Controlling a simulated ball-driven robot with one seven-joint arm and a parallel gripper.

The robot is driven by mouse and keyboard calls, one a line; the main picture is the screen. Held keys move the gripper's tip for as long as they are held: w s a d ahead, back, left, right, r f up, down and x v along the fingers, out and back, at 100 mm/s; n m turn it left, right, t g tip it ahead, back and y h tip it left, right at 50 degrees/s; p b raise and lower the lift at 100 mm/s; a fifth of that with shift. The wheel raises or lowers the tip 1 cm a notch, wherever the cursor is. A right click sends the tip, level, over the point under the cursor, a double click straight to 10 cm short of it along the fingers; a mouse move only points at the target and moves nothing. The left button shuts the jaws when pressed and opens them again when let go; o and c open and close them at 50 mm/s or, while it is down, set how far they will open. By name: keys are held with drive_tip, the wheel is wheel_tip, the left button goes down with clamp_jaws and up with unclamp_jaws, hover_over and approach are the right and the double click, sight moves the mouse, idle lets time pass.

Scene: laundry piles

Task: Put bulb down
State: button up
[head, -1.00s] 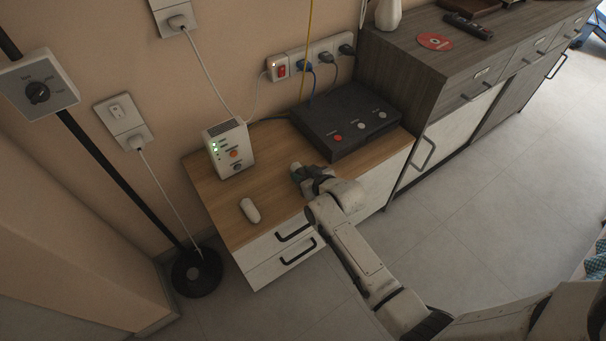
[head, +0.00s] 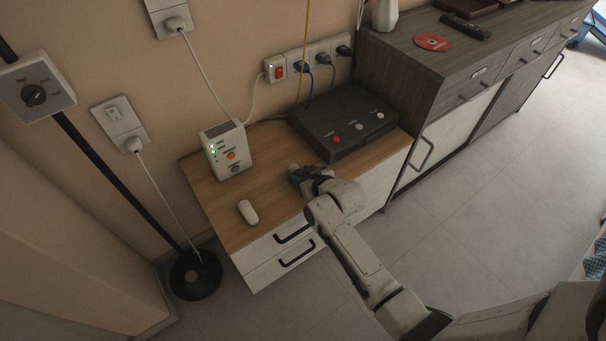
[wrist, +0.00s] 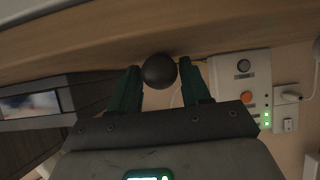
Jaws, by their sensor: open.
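My gripper (head: 298,174) is low over the front right part of the wooden cabinet top (head: 228,205) in the head view. In the wrist view my gripper (wrist: 160,68) has its two dark green fingers apart. A dark, round thing (wrist: 159,72), seemingly the bulb seen end-on, sits between the fingertips near the wooden surface. Whether it touches a finger or rests on the wood I cannot tell. In the head view only a small pale bit shows at the fingertips, and the rest is hidden by my gripper.
A white box with green lights (head: 227,149) stands at the back left, and a black console (head: 343,121) with buttons lies behind my gripper. A white rounded object (head: 248,212) lies front left. A power strip (head: 308,61) is on the wall. Bare wood lies left of my gripper.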

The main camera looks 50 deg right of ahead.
drive_tip(key=shift+s+a+f, duration=0.1)
drive_tip(key=shift+a+f, duration=0.45)
drive_tip(key=shift+a, duration=0.05)
drive_tip(key=shift+r, duration=0.25)
drive_tip(key=w+d+r+p+v, duration=0.1)
drive_tip(key=p+v, duration=0.2)
drive_tip(key=v, duration=0.9)
drive_tip(key=s+a+n+g+y, duration=0.1)
drive_tip(key=s+a+g, duration=0.4)
drive_tip(key=s, duration=0.3)
drive_tip(key=s+a+r+n+g+y, duration=0.1)
drive_tip(key=s+a+g+y, duration=0.1)
drive_tip(key=s+a+g, duration=0.3)
drive_tip(key=s+a, duration=0.2)
drive_tip(key=s, duration=0.2)
drive_tip(key=shift+a+r+n, duration=0.25)
drive_tip(key=shift+n, duration=0.15)
drive_tip(key=shift+r, duration=0.1)
wheel_tip(320, 180, up, 9)
drive_tip(key=p, duration=0.9)
drive_tip(key=shift+p, duration=0.35)
